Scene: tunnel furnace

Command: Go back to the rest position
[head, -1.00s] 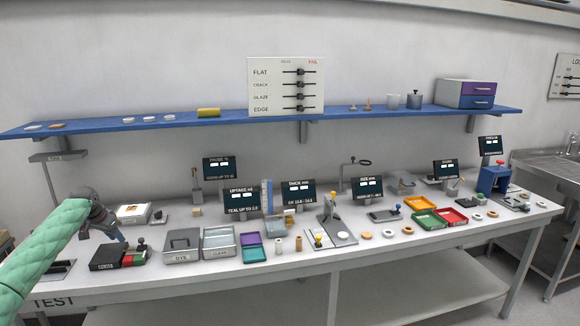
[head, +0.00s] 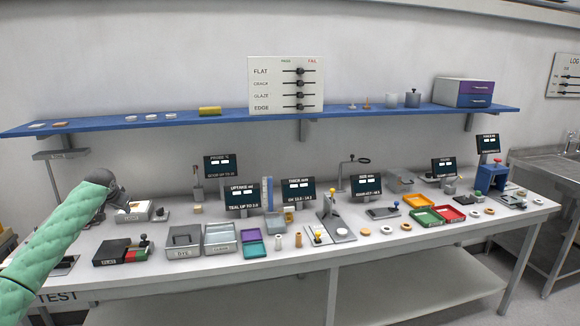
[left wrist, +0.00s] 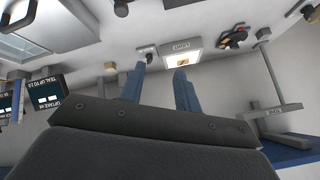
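My left gripper (head: 124,205) is above the left end of the white workbench (head: 350,258), at the end of the green padded arm. In the left wrist view its two blue fingers (left wrist: 160,80) stand apart with an empty gap between them, so it is open. A white light box (left wrist: 181,57) shows beyond the fingertips. The same box (head: 134,214) stands on the bench beside the gripper in the head view, partly hidden by it. My right gripper is in neither view.
A blue shelf (head: 350,114) runs along the wall above the bench. Below my left arm are a black box (head: 108,254) and a grey dye box (head: 183,251). Several small screens, trays and discs fill the bench to the right. The air above it is clear.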

